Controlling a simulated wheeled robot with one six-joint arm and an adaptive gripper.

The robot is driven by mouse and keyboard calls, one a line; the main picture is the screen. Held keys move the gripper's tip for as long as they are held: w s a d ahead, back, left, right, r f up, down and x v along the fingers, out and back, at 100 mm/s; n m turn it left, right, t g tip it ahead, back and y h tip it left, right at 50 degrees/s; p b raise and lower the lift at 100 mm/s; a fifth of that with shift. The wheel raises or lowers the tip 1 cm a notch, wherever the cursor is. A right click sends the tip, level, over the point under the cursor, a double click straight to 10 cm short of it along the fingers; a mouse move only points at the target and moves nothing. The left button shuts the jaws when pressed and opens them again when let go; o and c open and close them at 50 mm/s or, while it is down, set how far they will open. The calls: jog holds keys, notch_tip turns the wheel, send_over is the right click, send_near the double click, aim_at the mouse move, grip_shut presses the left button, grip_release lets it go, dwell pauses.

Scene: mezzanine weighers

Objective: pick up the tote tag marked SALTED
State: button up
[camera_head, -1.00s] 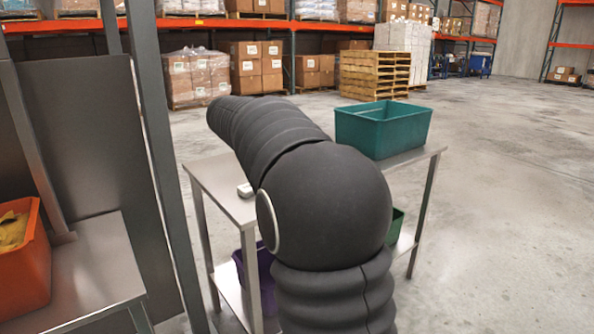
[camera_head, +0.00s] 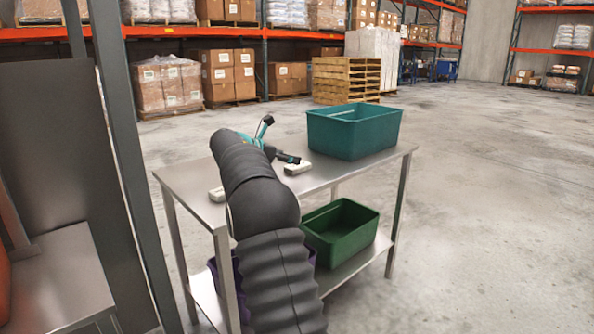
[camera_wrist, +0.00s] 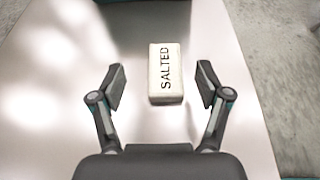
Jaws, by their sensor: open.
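The white tote tag marked SALTED (camera_wrist: 165,73) lies flat on the steel table, its black lettering readable in the wrist view. My gripper (camera_wrist: 161,85) is open, with one finger on each side of the tag and a gap to both. In the head view my gripper (camera_head: 279,138) is above the table top, close to a white block (camera_head: 297,168) that looks like this tag. A second white block (camera_head: 217,194) lies farther left on the table, partly hidden by my arm; its marking cannot be read.
A teal bin (camera_head: 355,132) stands on the right part of the steel table (camera_head: 185,180). A green bin (camera_head: 340,232) and a partly hidden purple bin (camera_head: 213,268) are on the lower shelf. A grey upright post (camera_head: 125,160) stands at left. The floor to the right is clear.

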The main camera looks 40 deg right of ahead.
aim_at(305, 163)
jog(key=shift+s+f+b+x, duration=0.15)
jog(key=shift+x, duration=1.65)
jog(key=shift+s+f+b+x, duration=0.15)
jog(key=shift+s+x, duration=0.05)
jog(key=shift+x, duration=1.6)
jog(key=shift+a, duration=0.15)
jog(key=c, duration=1.1)
